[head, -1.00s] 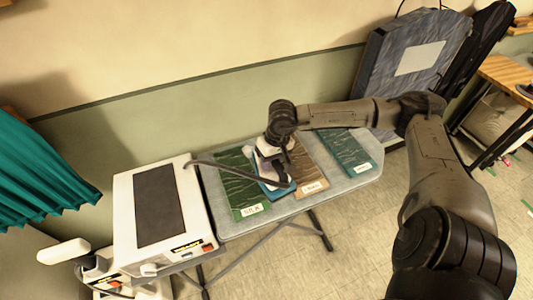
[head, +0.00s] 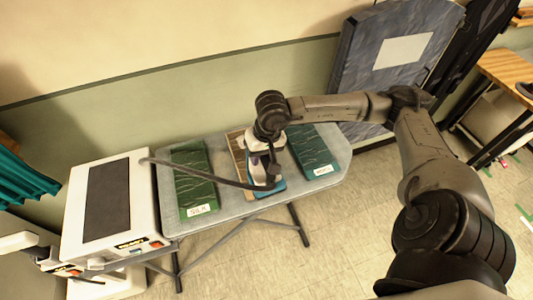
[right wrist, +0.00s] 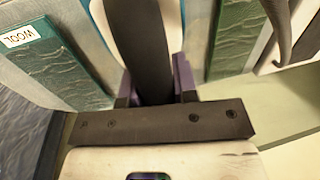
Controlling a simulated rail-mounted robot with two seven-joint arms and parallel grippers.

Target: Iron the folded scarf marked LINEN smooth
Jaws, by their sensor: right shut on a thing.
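A white iron with a dark handle and a blue lower edge (head: 266,189) is over the brown scarf (head: 237,148) on the ironing board (head: 225,205). My right gripper (head: 264,160) is shut on its handle, which also shows between the purple fingers in the right wrist view (right wrist: 140,40). The brown scarf is mostly hidden and its label cannot be seen. A wrinkled green scarf marked SILK (head: 193,178) lies to its left. A wrinkled teal scarf marked WOOL (right wrist: 50,52) lies to its right in the head view (head: 312,150). My left gripper is not in view.
A white machine with a dark top panel (head: 110,195) stands at the board's left end. A dark cord (head: 195,174) runs from it to the iron, across the green scarf. A large grey panel (head: 365,65) leans at the wall behind the board's right end.

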